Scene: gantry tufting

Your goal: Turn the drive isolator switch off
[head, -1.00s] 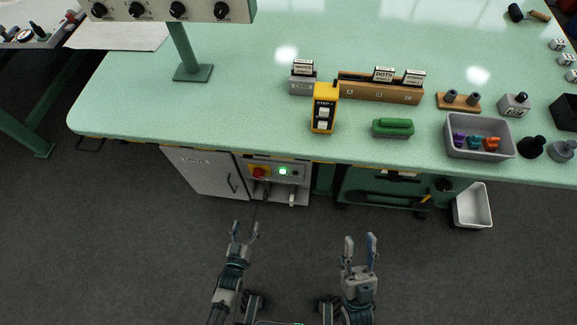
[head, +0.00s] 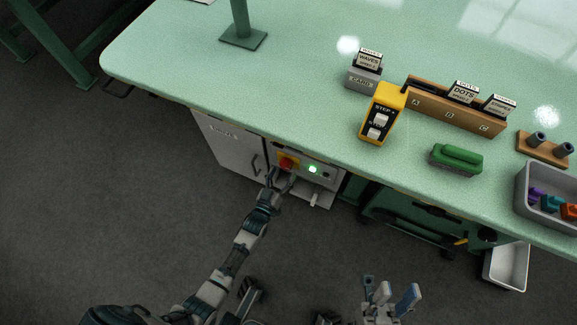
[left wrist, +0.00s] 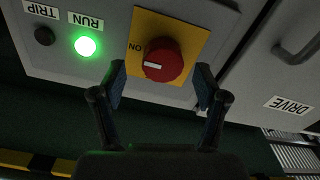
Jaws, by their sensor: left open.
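The drive isolator switch (head: 287,163) is a red knob on a yellow plate, on the front of the grey cabinet under the bench. In the left wrist view, which is upside down, the red knob (left wrist: 162,60) has a white mark beside the letters ON. My left gripper (head: 279,184) reaches up to the switch from below. Its open fingers (left wrist: 161,84) stand on either side of the knob's near edge, with no clear contact visible. My right gripper (head: 389,293) is open and empty, low over the floor and away from the bench.
A green RUN lamp (left wrist: 85,46) is lit beside the switch, with a dark TRIP button (left wrist: 44,36) beyond it. A cabinet door handle (head: 255,164) is left of the switch. The green bench top (head: 230,90) overhangs the panel. A yellow STEP pendant (head: 381,113) stands above.

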